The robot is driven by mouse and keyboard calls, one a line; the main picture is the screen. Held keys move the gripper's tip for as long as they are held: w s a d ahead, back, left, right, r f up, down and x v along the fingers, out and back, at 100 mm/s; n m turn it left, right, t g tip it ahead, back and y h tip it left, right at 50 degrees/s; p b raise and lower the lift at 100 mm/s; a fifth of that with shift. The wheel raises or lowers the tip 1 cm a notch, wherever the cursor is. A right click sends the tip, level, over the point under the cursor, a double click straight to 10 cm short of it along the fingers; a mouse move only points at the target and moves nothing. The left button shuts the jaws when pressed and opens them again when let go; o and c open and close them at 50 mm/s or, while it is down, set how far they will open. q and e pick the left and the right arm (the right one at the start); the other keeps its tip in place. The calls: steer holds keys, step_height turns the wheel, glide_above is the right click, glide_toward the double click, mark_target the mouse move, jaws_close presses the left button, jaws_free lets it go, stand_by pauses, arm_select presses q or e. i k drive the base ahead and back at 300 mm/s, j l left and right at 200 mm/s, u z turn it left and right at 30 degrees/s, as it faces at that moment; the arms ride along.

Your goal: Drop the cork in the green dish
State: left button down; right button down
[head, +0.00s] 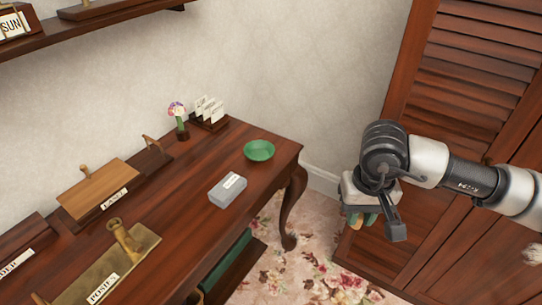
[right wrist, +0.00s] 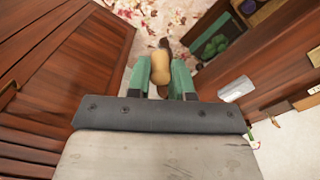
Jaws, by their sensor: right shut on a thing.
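The green dish (head: 259,150) sits on the wooden desk near its far right corner and looks empty. My right gripper (head: 360,218) is to the right of the desk, over the floor in front of the louvered door. In the right wrist view its green fingers (right wrist: 161,78) are shut on a tan, rounded piece, the cork (right wrist: 160,67). My left gripper is in neither view.
A grey box (head: 227,190) with a white label lies on the desk before the dish. A flower in a small vase (head: 180,124) and a card holder (head: 209,120) stand behind. Labelled wooden trays (head: 98,189) fill the left. A louvered door (head: 470,70) stands behind my arm.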

mark_target(264, 154)
steer(key=l+u, duration=0.1)
steer(key=u, duration=1.35)
steer(key=i+l+u, duration=0.1)
steer(key=l, duration=0.75)
steer(key=l+u, duration=0.1)
steer(key=l, duration=0.7)
steer(key=i, duration=0.05)
